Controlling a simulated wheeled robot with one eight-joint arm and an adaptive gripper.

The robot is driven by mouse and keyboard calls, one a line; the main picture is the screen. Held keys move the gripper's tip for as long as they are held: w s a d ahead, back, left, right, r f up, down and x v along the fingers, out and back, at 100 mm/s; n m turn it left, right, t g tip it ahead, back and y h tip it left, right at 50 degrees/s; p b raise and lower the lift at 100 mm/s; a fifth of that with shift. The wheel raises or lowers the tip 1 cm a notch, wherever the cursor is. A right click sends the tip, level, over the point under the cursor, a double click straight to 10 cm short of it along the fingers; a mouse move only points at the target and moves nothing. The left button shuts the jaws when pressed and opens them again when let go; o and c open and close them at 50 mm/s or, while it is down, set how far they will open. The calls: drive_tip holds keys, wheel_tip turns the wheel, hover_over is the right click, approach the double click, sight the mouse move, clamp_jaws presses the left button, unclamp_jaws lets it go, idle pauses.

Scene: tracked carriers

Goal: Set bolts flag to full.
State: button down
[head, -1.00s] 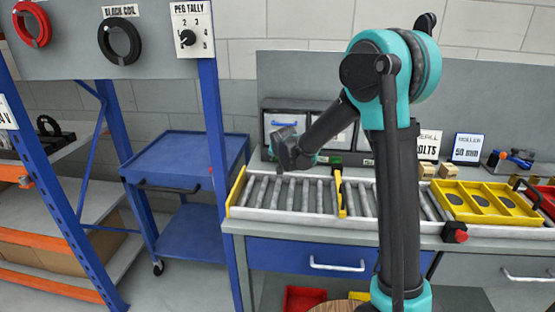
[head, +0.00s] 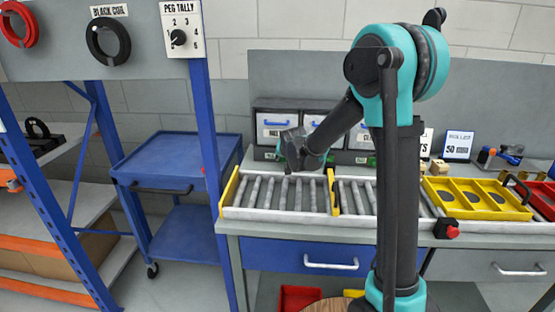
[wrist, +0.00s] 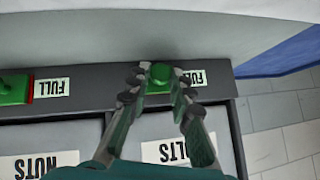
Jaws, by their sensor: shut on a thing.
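In the wrist view my gripper (wrist: 158,84) has its fingers closed around the green knob of the bolts flag (wrist: 160,72). A FULL label (wrist: 192,78) lies just right of the knob, partly behind a finger. The fingers hide much of the flag, so its exact setting is unclear. In the head view my gripper (head: 300,152) is in front of the drawer unit (head: 273,125), and the bolts flag is hidden.
The nuts flag (wrist: 14,88), green with a red edge, sits to the left beside another FULL label. A roller conveyor (head: 275,194) runs below my gripper. A yellow tray (head: 478,193) stands on it to the right. A blue cart (head: 165,160) is at left.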

drive_tip(key=shift+d, duration=0.2)
drive_tip(key=c, duration=1.3)
unclamp_jaws()
drive_tip(key=shift+d, duration=0.1)
drive_tip(key=shift+c, duration=0.2)
drive_tip(key=v, duration=1.2)
drive_tip(key=shift+s, duration=0.1)
